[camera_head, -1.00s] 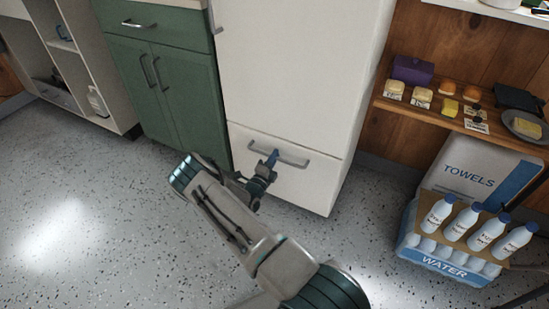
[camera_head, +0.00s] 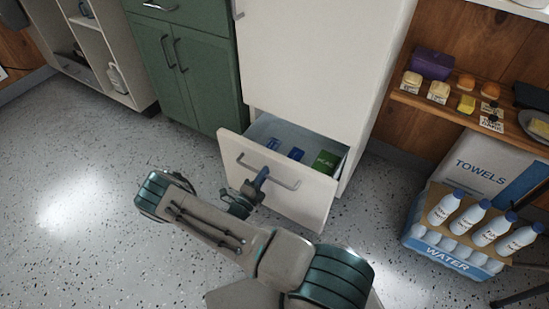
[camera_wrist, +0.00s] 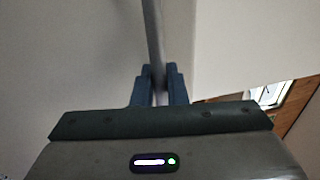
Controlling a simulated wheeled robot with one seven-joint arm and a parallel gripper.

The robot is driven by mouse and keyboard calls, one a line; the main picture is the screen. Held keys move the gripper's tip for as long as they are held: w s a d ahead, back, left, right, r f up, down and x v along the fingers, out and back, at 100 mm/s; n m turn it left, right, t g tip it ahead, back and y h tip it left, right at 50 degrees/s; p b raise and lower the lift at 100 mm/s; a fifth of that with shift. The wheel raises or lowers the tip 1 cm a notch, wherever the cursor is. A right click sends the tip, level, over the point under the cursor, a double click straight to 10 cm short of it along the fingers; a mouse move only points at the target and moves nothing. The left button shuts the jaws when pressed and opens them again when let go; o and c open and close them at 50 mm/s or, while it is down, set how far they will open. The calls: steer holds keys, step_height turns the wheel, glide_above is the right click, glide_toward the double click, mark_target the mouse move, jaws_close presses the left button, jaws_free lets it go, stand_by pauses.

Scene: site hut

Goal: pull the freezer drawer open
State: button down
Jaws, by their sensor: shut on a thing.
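The freezer drawer (camera_head: 285,200) is at the bottom of the white fridge (camera_head: 315,60) and stands pulled out, with its inside showing. Inside it lie a green packet marked as peas (camera_head: 325,161) and two small blue items (camera_head: 285,148). My gripper (camera_head: 262,177) is shut on the grey bar handle (camera_head: 285,184) on the drawer's front. In the wrist view the blue fingers (camera_wrist: 159,85) close around the handle bar (camera_wrist: 152,35), which runs upward in that picture.
A green cabinet (camera_head: 185,75) stands left of the fridge. At right are a wooden shelf (camera_head: 440,112) with food, a towels box (camera_head: 480,165) and a water bottle pack (camera_head: 450,250). The speckled floor (camera_head: 80,230) at left is clear.

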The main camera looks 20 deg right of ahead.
steer(key=r+v, duration=0.1)
steer(key=v, duration=0.7)
steer(key=shift+s+r, duration=0.2)
steer(key=shift+r, duration=0.05)
steer(key=shift+a, duration=0.15)
steer(key=c, duration=1.5)
jaws_free()
steer(key=shift+c, duration=0.2)
steer(key=p+v, duration=0.1)
steer(key=v, duration=1.2)
steer(key=shift+s+a+p, duration=0.2)
steer(key=shift+a+p, duration=0.1)
steer(key=shift+p, duration=0.05)
